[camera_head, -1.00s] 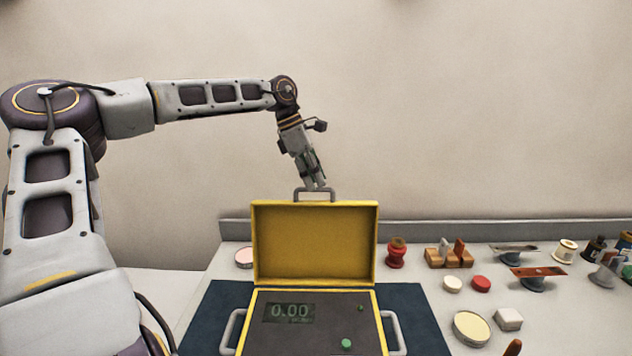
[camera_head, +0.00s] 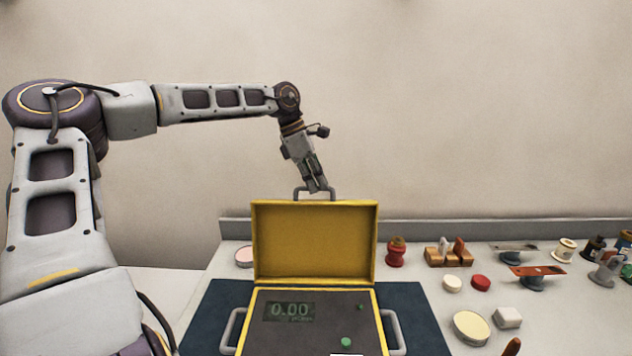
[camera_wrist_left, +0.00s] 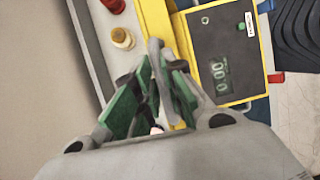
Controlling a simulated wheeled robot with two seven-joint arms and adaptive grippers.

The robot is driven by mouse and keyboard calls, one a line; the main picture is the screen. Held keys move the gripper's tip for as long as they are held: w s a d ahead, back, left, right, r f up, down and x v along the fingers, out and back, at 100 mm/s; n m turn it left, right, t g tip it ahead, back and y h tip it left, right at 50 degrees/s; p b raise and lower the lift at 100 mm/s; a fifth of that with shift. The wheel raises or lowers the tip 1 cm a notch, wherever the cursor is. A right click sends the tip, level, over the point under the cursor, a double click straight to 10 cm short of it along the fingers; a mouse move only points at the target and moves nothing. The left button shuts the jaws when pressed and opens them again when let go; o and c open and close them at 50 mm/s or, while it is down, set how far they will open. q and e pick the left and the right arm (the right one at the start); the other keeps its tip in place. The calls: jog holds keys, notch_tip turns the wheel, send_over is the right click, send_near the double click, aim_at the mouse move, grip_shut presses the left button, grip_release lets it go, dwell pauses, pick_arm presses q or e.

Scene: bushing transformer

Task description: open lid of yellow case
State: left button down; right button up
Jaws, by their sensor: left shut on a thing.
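The yellow case (camera_head: 308,324) sits on a dark blue mat with its lid (camera_head: 315,243) standing upright, open. Its dark panel shows a 0.00 display and a green button. A grey handle (camera_head: 316,191) sticks up from the lid's top edge. My left gripper (camera_head: 318,190) is at that handle, shut on it. In the left wrist view the green-padded fingers (camera_wrist_left: 156,95) close around the grey handle, with the case panel (camera_wrist_left: 222,50) beyond. My right gripper is not in view.
The dark blue mat (camera_head: 425,315) lies under the case on a pale table. To the right stand a red pot (camera_head: 396,253), a wooden block holder (camera_head: 449,254), round tins (camera_head: 471,327) and several small parts. A low ledge runs along the back wall.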

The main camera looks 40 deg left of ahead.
pick_arm(q)
jog(key=shift+s, duration=0.1)
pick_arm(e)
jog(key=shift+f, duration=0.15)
